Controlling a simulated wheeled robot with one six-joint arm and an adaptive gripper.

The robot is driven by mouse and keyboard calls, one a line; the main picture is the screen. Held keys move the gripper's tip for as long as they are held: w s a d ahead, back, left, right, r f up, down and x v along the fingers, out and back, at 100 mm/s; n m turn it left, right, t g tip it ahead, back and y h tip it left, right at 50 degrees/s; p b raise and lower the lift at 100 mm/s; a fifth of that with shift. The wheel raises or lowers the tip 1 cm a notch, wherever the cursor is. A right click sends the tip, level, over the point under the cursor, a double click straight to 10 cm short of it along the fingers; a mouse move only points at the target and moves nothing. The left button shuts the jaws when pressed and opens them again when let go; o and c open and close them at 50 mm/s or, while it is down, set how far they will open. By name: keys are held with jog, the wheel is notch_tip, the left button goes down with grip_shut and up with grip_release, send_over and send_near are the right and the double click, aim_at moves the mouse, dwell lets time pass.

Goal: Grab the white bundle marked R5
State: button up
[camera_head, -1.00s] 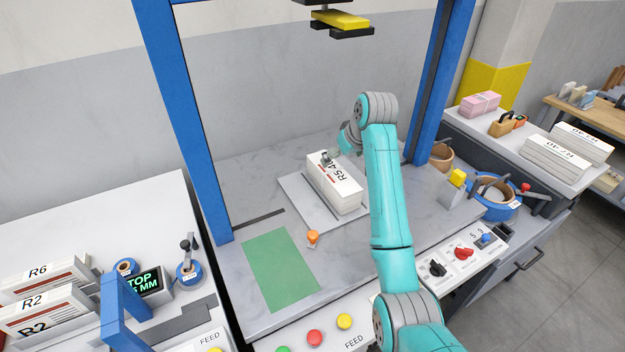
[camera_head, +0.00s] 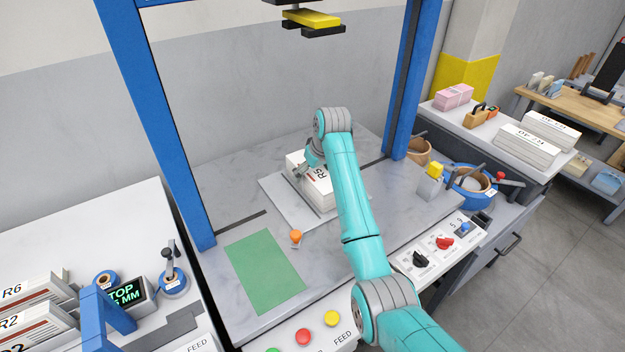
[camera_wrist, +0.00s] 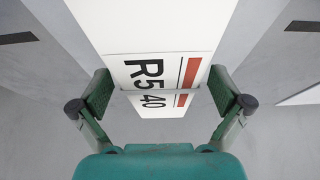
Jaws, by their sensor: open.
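The white bundle marked R5 (camera_head: 318,192) lies on a grey plate (camera_head: 279,200) in the middle of the marble-look table, under the blue frame. In the wrist view the bundle (camera_wrist: 150,25) shows its label "R5 40" and red stripes, with a thin band across it. My gripper (camera_head: 301,170) is at the bundle's far left part in the head view, partly hidden by my arm. In the wrist view my gripper (camera_wrist: 160,92) is open, with one finger on each side of the bundle. Gaps show between the fingers and the bundle's sides.
A yellow-topped press head (camera_head: 312,19) hangs above. Blue posts (camera_head: 160,120) flank the table. A green mat (camera_head: 264,270) and an orange knob (camera_head: 295,237) lie at the front left. R6 and R2 bundles (camera_head: 35,290) stand at far left; more white bundles (camera_head: 527,146) lie at right.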

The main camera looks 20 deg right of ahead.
jog(key=shift+x, duration=1)
jog(key=c, duration=1.9)
jog(key=shift+w+r, duration=0.1)
jog(key=shift+r, duration=0.05)
